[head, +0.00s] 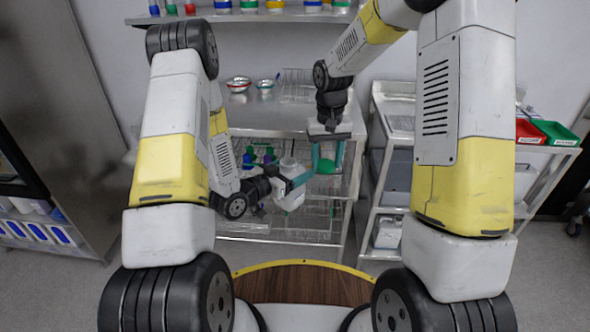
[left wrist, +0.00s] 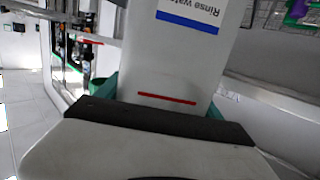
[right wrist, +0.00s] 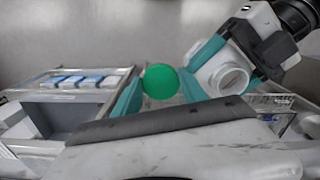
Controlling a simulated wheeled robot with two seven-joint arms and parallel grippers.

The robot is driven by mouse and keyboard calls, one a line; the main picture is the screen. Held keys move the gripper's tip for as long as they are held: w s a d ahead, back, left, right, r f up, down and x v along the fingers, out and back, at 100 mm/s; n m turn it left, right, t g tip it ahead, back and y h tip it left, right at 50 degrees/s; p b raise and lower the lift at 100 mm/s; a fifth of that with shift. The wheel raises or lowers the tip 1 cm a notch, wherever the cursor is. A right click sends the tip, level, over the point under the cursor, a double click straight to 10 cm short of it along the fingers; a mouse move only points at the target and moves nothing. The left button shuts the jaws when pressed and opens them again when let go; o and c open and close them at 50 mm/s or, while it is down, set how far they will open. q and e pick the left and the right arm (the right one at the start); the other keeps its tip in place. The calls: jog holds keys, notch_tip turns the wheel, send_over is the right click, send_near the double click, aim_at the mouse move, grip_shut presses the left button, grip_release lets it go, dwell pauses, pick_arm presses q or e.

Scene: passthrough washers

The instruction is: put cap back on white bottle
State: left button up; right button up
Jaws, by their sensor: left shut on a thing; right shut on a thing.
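The white bottle (head: 291,196) is held by my left gripper (head: 292,184) in the air in front of the steel table. In the left wrist view the bottle (left wrist: 180,65) fills the middle, with a blue "Rinse wat…" label. The green cap (head: 326,166) is between the teal fingers of my right gripper (head: 328,158), which points down just right of the bottle. In the right wrist view the cap (right wrist: 161,82) sits between the fingertips. The bottle's open mouth (right wrist: 231,80) shows beside it, apart from the cap. My left gripper's fingers also show there.
The steel table (head: 262,116) carries two small bowls (head: 239,84) and a wire rack (head: 297,86). Bottles with green and purple tops stand in a basket below. A cart (head: 396,130) with grey bins is to the right, with red and green trays (head: 553,134). A shelf (head: 243,15) hangs above.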

notch_tip(320, 180, up, 8)
jog(key=n, duration=0.2)
send_over(288, 163)
jog(key=shift+w, duration=0.1)
jog(key=shift+d, duration=0.1)
jog(key=shift+f, duration=2)
jog(key=shift+f, duration=0.85)
jog(key=shift+f, duration=0.6)
